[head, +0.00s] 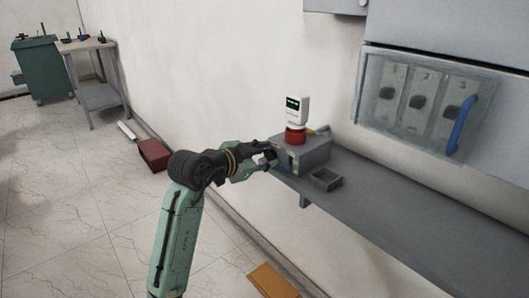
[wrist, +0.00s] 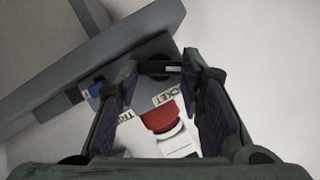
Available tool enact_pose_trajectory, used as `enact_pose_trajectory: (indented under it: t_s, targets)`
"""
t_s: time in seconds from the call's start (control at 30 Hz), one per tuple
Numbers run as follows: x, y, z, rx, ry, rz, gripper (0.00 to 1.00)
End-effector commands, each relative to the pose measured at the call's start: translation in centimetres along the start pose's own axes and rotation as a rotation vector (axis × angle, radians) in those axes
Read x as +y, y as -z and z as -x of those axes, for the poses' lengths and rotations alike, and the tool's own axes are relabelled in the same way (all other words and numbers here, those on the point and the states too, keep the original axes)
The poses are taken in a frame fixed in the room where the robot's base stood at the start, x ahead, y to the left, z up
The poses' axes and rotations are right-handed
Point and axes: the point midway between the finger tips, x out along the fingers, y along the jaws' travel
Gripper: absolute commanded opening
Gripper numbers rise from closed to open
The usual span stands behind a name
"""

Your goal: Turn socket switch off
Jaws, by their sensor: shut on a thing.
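A grey box (head: 306,154) stands on the grey shelf against the wall. In the wrist view its face (wrist: 152,52) carries a SOCKET label (wrist: 172,98) and a partly hidden label reading TRI. A dark socket switch (wrist: 160,67) with a pale mark lies between my fingertips, near the SOCKET label. My gripper (head: 266,161) is at the box's left face; in the wrist view its two fingers (wrist: 162,78) are shut on the switch from both sides. The exact angle of the switch is hard to tell.
A red-based white device (head: 297,112) stands on the box. A small open grey tray (head: 325,180) sits beside it on the shelf (head: 400,218). A cabinet with a clear numbered panel (head: 418,101) hangs above right.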

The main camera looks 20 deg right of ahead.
Motion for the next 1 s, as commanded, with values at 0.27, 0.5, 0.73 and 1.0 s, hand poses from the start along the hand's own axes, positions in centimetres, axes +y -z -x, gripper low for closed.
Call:
enact_pose_trajectory:
  t_s: [0.27, 0.5, 0.73, 1.0]
  targets:
    - [-0.39, 0.33, 0.08, 0.001, -0.089, 0.21, 0.07]
    - [-0.53, 0.13, 0.06, -0.001, -0.15, 0.358, 0.07]
    - [-0.56, 0.0, 0.0, 0.0, -0.185, 0.443, 0.07]
    - [-0.54, -0.13, -0.02, -0.001, -0.198, 0.476, 0.07]
